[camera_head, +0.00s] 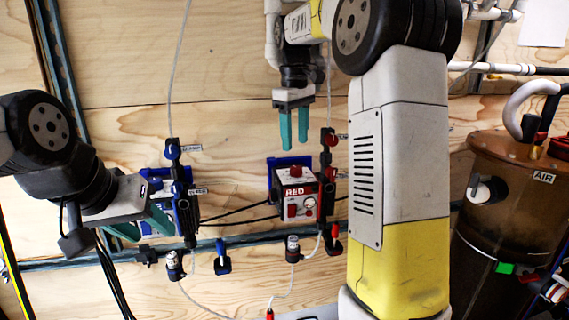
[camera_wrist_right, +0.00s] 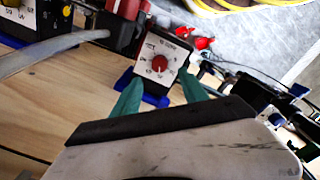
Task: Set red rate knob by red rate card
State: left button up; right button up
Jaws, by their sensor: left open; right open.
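My left gripper (camera_head: 142,224) is open beside the blue unit (camera_head: 182,205). I cannot make out a red rate card.
A brown AIR tank (camera_head: 510,190) stands at the right. Clear tubing (camera_head: 176,70), black cables and a blue rail (camera_head: 260,237) run along the wall. A white sheet (camera_head: 543,22) hangs at the upper right.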

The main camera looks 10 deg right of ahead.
aim_at(295, 167)
notch_tip(295, 167, down, 8)
jog(key=shift+w+d+r, duration=0.1)
jog(key=shift+d+r, duration=0.05)
jog(key=shift+r, duration=0.05)
grip_shut()
dwell(0.4)
